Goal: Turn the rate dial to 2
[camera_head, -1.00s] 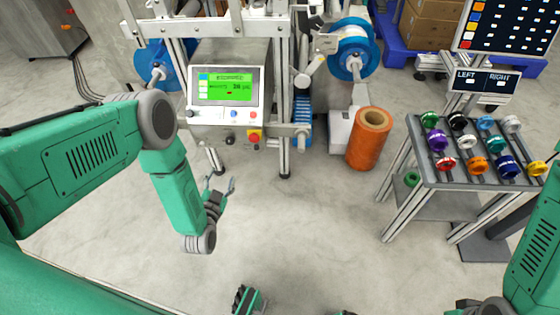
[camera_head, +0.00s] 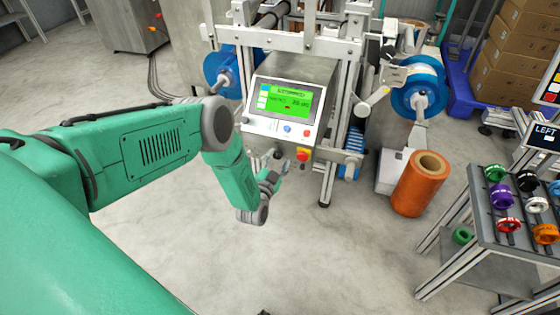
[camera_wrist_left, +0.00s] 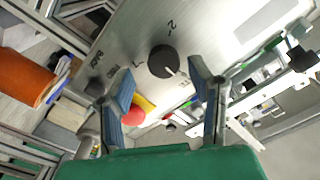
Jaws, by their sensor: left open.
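The rate dial (camera_wrist_left: 163,62) is a round black knob on a grey metal face in the left wrist view. Its white pointer points to the lower right, away from the printed marks 1 and 2. My left gripper (camera_wrist_left: 163,92) is open, with its two blue-padded fingers apart in front of the dial, apparently not gripping it. In the head view my left gripper (camera_head: 282,170) is just below the machine's control panel (camera_head: 282,105), and I cannot make out the dial there. My right gripper is out of view.
A red emergency button on a yellow base (camera_head: 303,154) sits close to the left gripper. An orange spool (camera_head: 418,184) stands right of the machine, and a rack of coloured reels (camera_head: 520,215) is farther right. The floor in front is clear.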

